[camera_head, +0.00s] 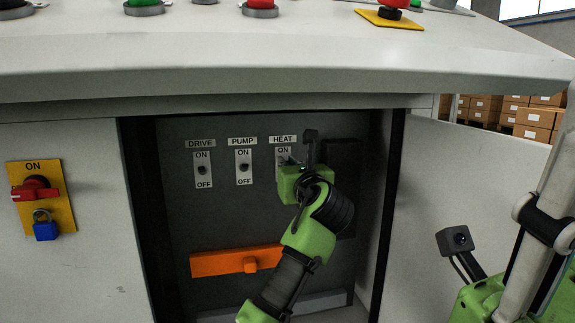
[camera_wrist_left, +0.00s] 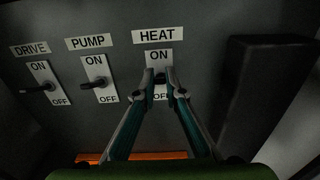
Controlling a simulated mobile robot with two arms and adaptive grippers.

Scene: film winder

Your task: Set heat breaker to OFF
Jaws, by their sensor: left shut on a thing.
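The heat breaker (camera_head: 283,152) is a small white ON/OFF plate under the HEAT label in the open cabinet. Its lower part is hidden behind my left gripper (camera_head: 290,163) in the head view. In the left wrist view, the two fingertips (camera_wrist_left: 160,76) close around the dark toggle of the heat breaker (camera_wrist_left: 158,57), near the middle of its plate. ON shows above the fingers and OFF is partly covered below. The toggle is mostly hidden, so I cannot tell its position. My right gripper's fingers are not visible.
The drive breaker (camera_head: 203,170) and pump breaker (camera_head: 243,167) sit to the left. An orange bar (camera_head: 235,261) lies below them. A dark box (camera_wrist_left: 262,88) stands close on the right. The open cabinet door (camera_head: 445,175) is at the right. A red switch (camera_head: 36,189) with a blue padlock (camera_head: 45,228) is outside.

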